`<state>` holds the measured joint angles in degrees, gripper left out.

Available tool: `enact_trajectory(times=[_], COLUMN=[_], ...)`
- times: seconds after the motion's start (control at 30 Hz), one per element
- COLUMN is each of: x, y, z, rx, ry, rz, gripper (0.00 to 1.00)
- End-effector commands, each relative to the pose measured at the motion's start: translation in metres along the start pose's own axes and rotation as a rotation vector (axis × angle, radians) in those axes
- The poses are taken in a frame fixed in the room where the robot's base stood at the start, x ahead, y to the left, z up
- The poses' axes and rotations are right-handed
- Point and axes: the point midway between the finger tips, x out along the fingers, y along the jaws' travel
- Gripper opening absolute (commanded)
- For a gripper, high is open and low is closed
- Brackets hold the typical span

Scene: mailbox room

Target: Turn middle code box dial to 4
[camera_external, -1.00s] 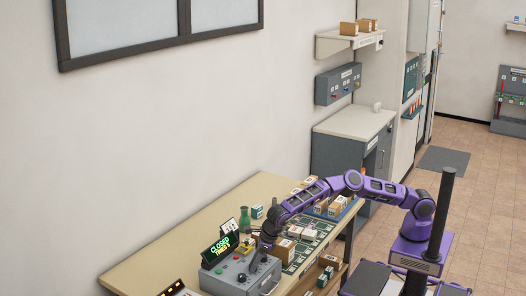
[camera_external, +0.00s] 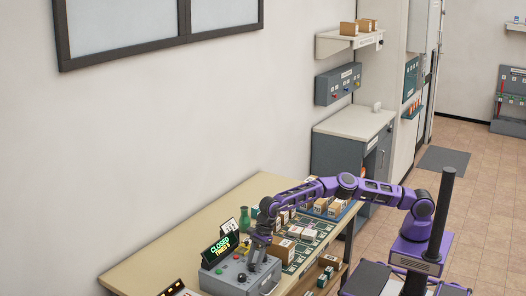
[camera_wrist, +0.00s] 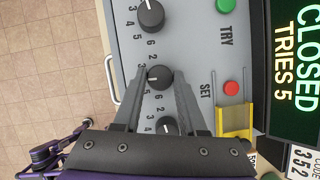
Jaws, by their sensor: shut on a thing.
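The grey code box (camera_external: 238,272) stands at the near end of the bench, with a row of black dials on top. In the wrist view the middle dial (camera_wrist: 160,77) lies between the tips of my gripper (camera_wrist: 160,74), which is shut on it. A short white mark shows on that dial, pointing left in the picture; the printed numbers around it are partly covered by the fingers. Another dial (camera_wrist: 151,14) is above it, and a third (camera_wrist: 167,125) is partly hidden below, near the gripper body. My gripper also shows over the box in the external view (camera_external: 254,258).
A green TRY button (camera_wrist: 226,5) and red SET button (camera_wrist: 231,88) are right of the dials. The display (camera_wrist: 294,65) reads CLOSED, TRIES 5. A yellow piece (camera_wrist: 234,118) and a code card (camera_wrist: 303,160) are nearby. Small parcels (camera_external: 285,248) fill the bench behind my gripper.

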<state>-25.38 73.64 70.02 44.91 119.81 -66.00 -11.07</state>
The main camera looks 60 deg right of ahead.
Motion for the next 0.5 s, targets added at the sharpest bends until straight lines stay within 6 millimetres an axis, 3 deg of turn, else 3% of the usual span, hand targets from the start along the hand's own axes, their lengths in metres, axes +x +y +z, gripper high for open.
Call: enact_trajectory(times=[0.5], x=[0.0003], y=[-0.0002], z=[0.0000], rx=[-0.049], ry=[0.001], rz=[0.019], gripper=[0.00])
